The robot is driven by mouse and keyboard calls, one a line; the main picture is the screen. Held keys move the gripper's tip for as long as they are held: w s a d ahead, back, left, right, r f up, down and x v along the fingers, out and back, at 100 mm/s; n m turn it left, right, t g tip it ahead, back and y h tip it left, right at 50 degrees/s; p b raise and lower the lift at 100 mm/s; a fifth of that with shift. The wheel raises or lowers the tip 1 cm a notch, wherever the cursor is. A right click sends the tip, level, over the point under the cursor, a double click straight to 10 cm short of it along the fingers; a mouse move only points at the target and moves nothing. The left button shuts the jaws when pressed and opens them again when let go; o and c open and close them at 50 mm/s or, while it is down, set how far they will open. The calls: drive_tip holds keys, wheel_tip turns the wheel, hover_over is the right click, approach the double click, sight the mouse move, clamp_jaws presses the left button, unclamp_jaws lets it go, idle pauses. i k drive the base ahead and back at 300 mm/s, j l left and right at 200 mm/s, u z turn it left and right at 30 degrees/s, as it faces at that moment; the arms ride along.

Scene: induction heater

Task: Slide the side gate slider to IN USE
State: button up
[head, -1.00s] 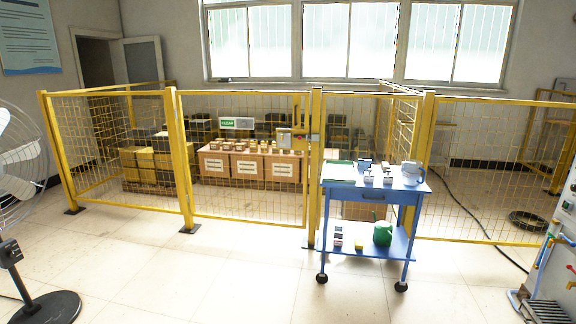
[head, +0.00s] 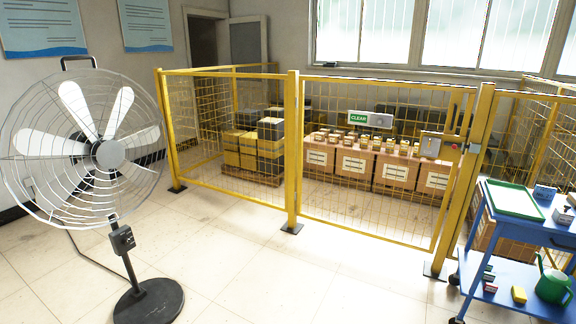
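The yellow mesh side gate (head: 370,165) stands shut in the fence in the head view. A sign slider (head: 367,119) hangs on its upper mesh; its green left part reads CLEAR and a grey plate with a round knob covers the right part. A latch box (head: 440,145) sits at the gate's right edge, with a small red part beside it. My gripper is not in view.
A large standing fan (head: 105,155) is at the left on open floor. A blue cart (head: 520,235) with a green tray and a green watering can stands at the right, near the gate's right post. Cartons (head: 390,170) stand behind the mesh. The tiled floor before the gate (head: 300,275) is clear.

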sight(382, 121)
drive_tip(key=i, duration=2.1)
drive_tip(key=j, duration=0.05)
